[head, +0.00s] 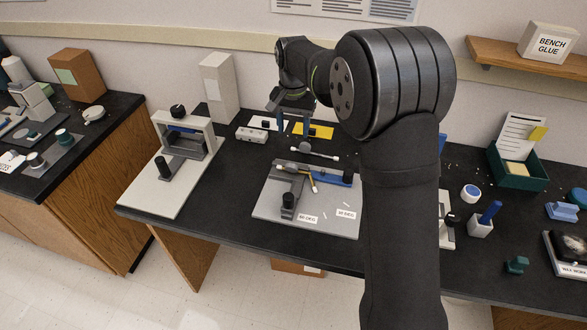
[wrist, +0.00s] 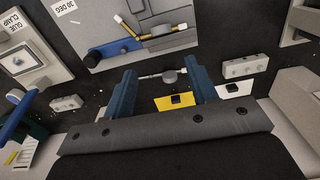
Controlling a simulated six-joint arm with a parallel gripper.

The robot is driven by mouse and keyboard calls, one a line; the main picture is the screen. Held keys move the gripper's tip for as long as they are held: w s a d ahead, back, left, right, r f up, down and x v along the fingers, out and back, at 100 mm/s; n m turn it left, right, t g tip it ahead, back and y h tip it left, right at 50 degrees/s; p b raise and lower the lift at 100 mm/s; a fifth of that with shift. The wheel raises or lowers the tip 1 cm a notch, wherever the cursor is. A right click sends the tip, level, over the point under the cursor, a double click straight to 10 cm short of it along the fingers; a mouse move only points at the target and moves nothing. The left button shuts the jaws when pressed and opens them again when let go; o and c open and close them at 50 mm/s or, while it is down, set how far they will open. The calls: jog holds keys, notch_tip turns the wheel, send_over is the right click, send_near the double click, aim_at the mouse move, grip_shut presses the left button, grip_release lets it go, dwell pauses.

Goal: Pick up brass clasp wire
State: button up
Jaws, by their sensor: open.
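A brass-coloured bent wire with pale ends (head: 312,180) lies on the grey bending plate (head: 265,208), against its blocks. In the wrist view the brass wire (wrist: 160,35) shows as two arms meeting at a corner, beyond my fingertips. A separate silvery straight rod with white ends (head: 320,154) lies behind the plate by a grey disc; in the wrist view the rod (wrist: 148,76) appears between my fingertips. My gripper (head: 290,108) is open and empty, with blue fingers pointing down, above the bench behind the plate. Its fingers (wrist: 161,74) also show in the wrist view.
A yellow card (head: 325,131) with a black block and a pale grey box (head: 251,135) lie behind the plate. A frame-like press (head: 160,190) stands left. My arm hides the bench right of the plate. Dark bench top is clear between press and plate.

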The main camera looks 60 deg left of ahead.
aim_at(292, 169)
notch_tip(292, 169, down, 14)
jog(key=shift+s+a+r, duration=0.1)
grip_shut()
dwell(0.6)
